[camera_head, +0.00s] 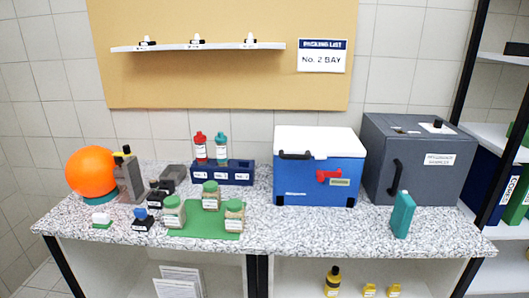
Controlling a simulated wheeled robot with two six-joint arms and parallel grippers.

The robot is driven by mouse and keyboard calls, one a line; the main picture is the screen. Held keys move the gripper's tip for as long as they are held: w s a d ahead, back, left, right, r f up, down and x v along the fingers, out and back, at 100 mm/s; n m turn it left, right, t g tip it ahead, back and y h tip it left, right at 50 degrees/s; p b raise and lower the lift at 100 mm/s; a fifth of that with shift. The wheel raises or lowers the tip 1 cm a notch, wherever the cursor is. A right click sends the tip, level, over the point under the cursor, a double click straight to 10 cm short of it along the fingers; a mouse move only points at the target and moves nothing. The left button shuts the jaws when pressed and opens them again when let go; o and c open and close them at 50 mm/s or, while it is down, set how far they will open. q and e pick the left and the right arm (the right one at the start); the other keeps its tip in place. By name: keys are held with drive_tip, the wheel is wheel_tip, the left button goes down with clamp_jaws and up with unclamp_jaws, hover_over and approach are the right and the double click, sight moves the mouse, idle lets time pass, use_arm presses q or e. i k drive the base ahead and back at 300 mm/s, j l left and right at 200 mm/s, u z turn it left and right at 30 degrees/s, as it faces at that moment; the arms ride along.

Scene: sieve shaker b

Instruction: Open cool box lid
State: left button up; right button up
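The cool box (310,180) is blue with a white lid (318,141), and it stands on the speckled counter right of centre. The lid looks closed. A black handle (295,155) shows at the front left of the lid. A red latch (327,176) with a small label beside it is on the blue front face. Neither of my grippers is in the head view.
A grey cabinet (424,165) stands close to the right of the cool box, with a teal bottle (403,214) in front. A blue rack (237,175) and a green mat (192,232) with jars are to the left. The counter (310,235) before the cool box is clear.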

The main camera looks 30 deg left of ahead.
sight(290, 143)
drive_tip(key=u, duration=0.75)
drive_tip(key=i+j+z, duration=0.1)
drive_tip(key=i, duration=0.2)
